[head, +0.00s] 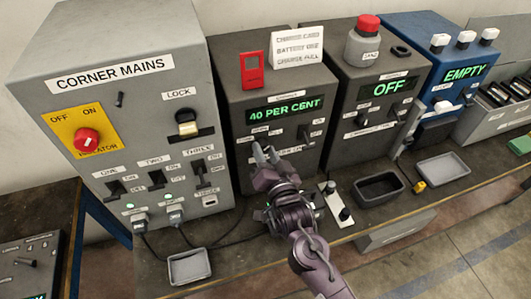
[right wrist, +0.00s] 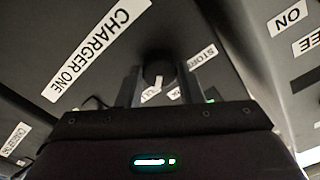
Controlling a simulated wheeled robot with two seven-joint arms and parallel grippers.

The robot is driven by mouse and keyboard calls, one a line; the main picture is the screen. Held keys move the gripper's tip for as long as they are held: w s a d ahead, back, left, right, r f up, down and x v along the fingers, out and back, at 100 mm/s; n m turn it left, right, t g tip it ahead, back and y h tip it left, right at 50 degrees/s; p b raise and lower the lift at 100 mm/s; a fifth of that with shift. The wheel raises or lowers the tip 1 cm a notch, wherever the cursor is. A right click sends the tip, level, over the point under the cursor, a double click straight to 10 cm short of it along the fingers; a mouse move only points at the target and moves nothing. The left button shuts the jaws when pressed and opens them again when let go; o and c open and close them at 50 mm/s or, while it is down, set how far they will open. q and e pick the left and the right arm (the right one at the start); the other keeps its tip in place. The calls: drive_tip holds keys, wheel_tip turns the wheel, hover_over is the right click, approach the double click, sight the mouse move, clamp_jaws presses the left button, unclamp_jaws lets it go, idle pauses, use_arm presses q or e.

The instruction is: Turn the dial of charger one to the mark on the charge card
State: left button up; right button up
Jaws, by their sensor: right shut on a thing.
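Charger one (head: 230,89) is the dark box whose green display (head: 284,110) reads 40 PER CENT. Its name label (right wrist: 97,48) shows in the right wrist view. The white charge card (head: 297,46) stands on top; its small print seems to include CHARGE FULL. My right gripper (head: 263,155) is at the lower front of charger one. In the right wrist view its fingers are shut on the dark round dial (right wrist: 158,72), one on each side. The gripper hides the dial in the head view, and its pointer cannot be made out. My left gripper is out of view.
The grey corner mains box (head: 120,85) stands close on the left, its cables crossing the bench. Another dark charger (head: 350,90) reading OFF stands close on the right. A black tray (head: 380,188) and a light tray (head: 189,267) lie on the bench (head: 245,260).

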idle(0.5)
drive_tip(key=o, duration=1)
drive_tip(key=shift+c, duration=0.2)
drive_tip(key=shift+s, duration=0.1)
drive_tip(key=shift+s+d+f, duration=0.1)
drive_tip(key=shift+s+f, duration=0.05)
drive_tip(key=shift+s, duration=0.15)
drive_tip(key=b+v, duration=0.2)
drive_tip(key=v, duration=0.5)
